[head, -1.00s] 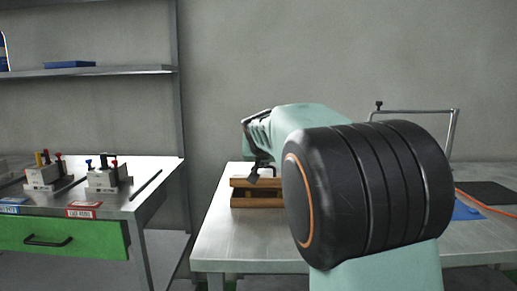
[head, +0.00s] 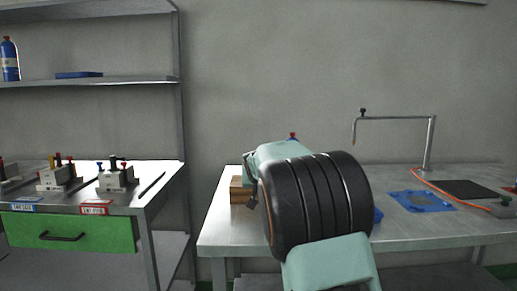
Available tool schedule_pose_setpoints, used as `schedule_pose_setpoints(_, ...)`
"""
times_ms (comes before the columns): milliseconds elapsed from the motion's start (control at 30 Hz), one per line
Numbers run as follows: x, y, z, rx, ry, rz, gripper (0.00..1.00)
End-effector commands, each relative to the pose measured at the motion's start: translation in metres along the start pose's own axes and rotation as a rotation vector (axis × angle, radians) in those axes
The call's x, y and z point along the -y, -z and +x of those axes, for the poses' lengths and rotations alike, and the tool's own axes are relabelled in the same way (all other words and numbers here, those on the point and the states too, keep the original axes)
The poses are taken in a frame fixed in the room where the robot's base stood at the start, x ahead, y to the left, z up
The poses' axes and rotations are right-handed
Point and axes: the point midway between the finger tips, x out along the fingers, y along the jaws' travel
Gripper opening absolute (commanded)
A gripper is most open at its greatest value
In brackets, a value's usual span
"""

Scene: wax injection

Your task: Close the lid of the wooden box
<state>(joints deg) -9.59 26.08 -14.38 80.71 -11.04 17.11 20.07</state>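The wooden box (head: 240,191) stands on the right-hand metal table, near its left end. Only its left part shows. My arm covers the rest, so I cannot tell how far its lid is open. Of my gripper (head: 251,201), only a small dark part shows, at the box's right side in the picture. Its fingertips are hidden behind my arm, and I cannot tell whether it touches the box.
The box's table (head: 420,234) carries a bent metal stand (head: 430,145), a blue sheet (head: 420,201), a black mat (head: 466,190) and an orange cable. A left workbench with a green drawer (head: 70,231) holds several small fixtures. A gap separates the tables.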

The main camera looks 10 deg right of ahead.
Motion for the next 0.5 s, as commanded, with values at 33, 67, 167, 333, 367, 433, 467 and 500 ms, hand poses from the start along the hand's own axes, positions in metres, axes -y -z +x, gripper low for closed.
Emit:
schedule_pose_setpoints(33, -0.0002, -0.0042, 0.0038, 0.005, -0.001, 0.0, 0.0)
schedule_pose_setpoints(67, -0.0002, -0.005, 0.005, 0.005, -0.001, 0.0, 0.0)
schedule_pose_setpoints(167, -0.0001, -0.0071, 0.0079, 0.007, -0.002, -0.001, 0.0)
schedule_pose_setpoints(333, 0.0, -0.0093, 0.0103, 0.009, -0.002, -0.001, 0.0)
schedule_pose_setpoints(367, 0.0, -0.0095, 0.0105, 0.01, -0.002, -0.001, 0.0)
schedule_pose_setpoints(433, -0.0001, -0.0101, 0.0108, 0.011, -0.002, -0.001, 0.0)
schedule_pose_setpoints(467, -0.0001, -0.0103, 0.0108, 0.011, -0.003, -0.001, 0.0)
schedule_pose_setpoints(500, -0.0001, -0.0107, 0.0109, 0.012, -0.003, -0.001, 0.0)
